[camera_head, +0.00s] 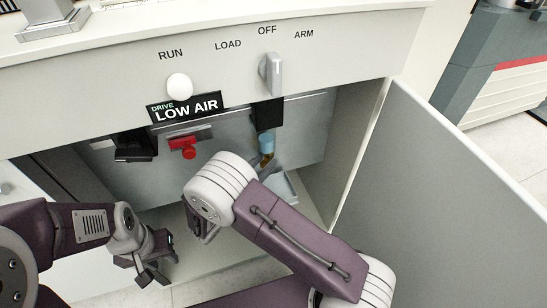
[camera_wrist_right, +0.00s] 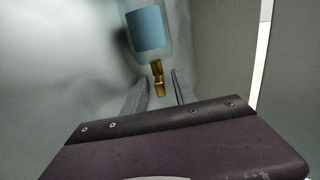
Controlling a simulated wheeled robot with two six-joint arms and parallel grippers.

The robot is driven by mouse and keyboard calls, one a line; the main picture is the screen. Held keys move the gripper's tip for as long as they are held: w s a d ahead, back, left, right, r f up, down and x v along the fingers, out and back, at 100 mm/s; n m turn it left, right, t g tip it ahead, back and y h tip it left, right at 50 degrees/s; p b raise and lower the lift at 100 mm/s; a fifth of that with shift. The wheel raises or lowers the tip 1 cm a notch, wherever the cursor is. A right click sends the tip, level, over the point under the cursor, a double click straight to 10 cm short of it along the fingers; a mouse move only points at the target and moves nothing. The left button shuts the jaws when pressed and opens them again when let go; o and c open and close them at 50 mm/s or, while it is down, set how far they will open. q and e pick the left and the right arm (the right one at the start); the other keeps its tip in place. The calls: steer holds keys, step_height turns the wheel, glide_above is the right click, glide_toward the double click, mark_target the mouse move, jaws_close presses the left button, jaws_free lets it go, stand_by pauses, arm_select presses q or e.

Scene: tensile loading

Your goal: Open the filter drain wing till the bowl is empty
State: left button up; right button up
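The clear filter bowl with blue liquid (camera_head: 267,144) hangs under a black filter head (camera_head: 267,115) inside the cabinet. It also shows at the top of the right wrist view (camera_wrist_right: 146,28). The brass drain with its wing (camera_wrist_right: 158,80) points down from the bowl. My right gripper (camera_wrist_right: 161,76) is open, its two fingers on either side of the brass drain, with gaps visible on both sides; I cannot tell about contact. In the head view my right wrist hides most of that gripper. My left gripper (camera_head: 153,276) is low at left, empty, its fingers apart.
A pale tray (camera_head: 291,186) stands below the bowl. A red valve knob (camera_head: 189,152) and black fitting (camera_head: 134,146) sit to the left. The panel above carries a grey selector (camera_head: 271,74), white knob (camera_head: 180,86) and LOW AIR sign (camera_head: 186,108). The open cabinet door (camera_head: 440,190) bounds the right.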

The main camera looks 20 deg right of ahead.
steer(key=shift+w+d, duration=0.15)
steer(key=shift+d, duration=0.05)
steer(key=shift+a+r, duration=0.1)
steer(key=shift+r, duration=0.05)
steer(key=shift+c, duration=0.3)
jaws_close()
steer(key=shift+s+r+n+t+y+p, duration=0.2)
steer(key=shift+n+t+y+p, duration=0.35)
steer(key=shift+p, duration=0.45)
steer(key=shift+n+t+y+p, duration=0.65)
steer(key=shift+t+y+p, duration=0.1)
steer(key=shift+t+p, duration=0.1)
steer(key=shift+s+d+f+n+t+y+p, duration=0.1)
steer(key=shift+d+f+n+t+y+p, duration=0.1)
steer(key=shift+n+t+y+p, duration=0.6)
steer(key=shift+s+d+f+n+t+y+p, duration=0.15)
steer(key=shift+n+t+y, duration=0.45)
steer(key=shift+y, duration=0.6)
steer(key=shift+w+r+n+y, duration=0.1)
steer(key=shift+n+y, duration=0.2)
